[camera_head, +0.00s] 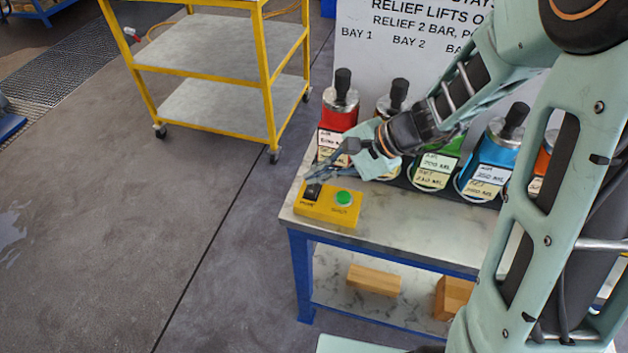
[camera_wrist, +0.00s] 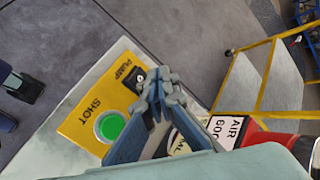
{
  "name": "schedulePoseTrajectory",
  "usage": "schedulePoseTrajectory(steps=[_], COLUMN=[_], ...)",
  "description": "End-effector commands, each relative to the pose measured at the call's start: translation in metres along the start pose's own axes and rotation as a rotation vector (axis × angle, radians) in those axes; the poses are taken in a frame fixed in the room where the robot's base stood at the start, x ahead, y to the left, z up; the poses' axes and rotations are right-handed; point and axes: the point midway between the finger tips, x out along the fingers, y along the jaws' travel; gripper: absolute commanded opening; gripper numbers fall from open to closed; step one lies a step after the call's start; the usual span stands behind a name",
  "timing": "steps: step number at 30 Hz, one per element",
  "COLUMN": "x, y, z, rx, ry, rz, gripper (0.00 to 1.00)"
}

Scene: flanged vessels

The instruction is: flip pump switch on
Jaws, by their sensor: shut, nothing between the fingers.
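A yellow control box (camera_head: 327,204) sits on the left end of the steel-topped bench. It carries a black pump switch (camera_head: 312,191) on its left and a green shot button (camera_head: 344,198) on its right. In the wrist view the box (camera_wrist: 86,103) shows the labels PUMP and SHOT, with the switch (camera_wrist: 134,78) beside my fingertips and the green button (camera_wrist: 110,126) nearer. My gripper (camera_head: 318,182) is shut and empty, its tips just above or against the switch; I cannot tell whether they touch. The fingers (camera_wrist: 160,92) partly cover the switch, so its position is unclear.
A red vessel (camera_head: 338,117) stands close behind the gripper, with a blue vessel (camera_head: 493,150) and others along the bench (camera_head: 400,228). A white sign (camera_head: 352,50) stands behind them. A yellow-framed cart (camera_head: 215,50) is at the back left. Floor left of the bench is clear.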

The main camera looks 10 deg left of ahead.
Motion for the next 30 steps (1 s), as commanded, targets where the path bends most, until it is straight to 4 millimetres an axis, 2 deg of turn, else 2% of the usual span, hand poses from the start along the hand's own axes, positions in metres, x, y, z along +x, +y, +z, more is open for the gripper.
schedulePoseTrajectory(steps=[10,24,30], x=[-0.002,-0.033,-0.035], y=[-0.001,-0.024,-0.025], z=[0.001,0.023,0.025], rx=[0.000,0.000,0.001], ry=[0.000,0.001,0.000], rz=[0.000,0.000,0.001], gripper=[0.00,0.00,0.00])
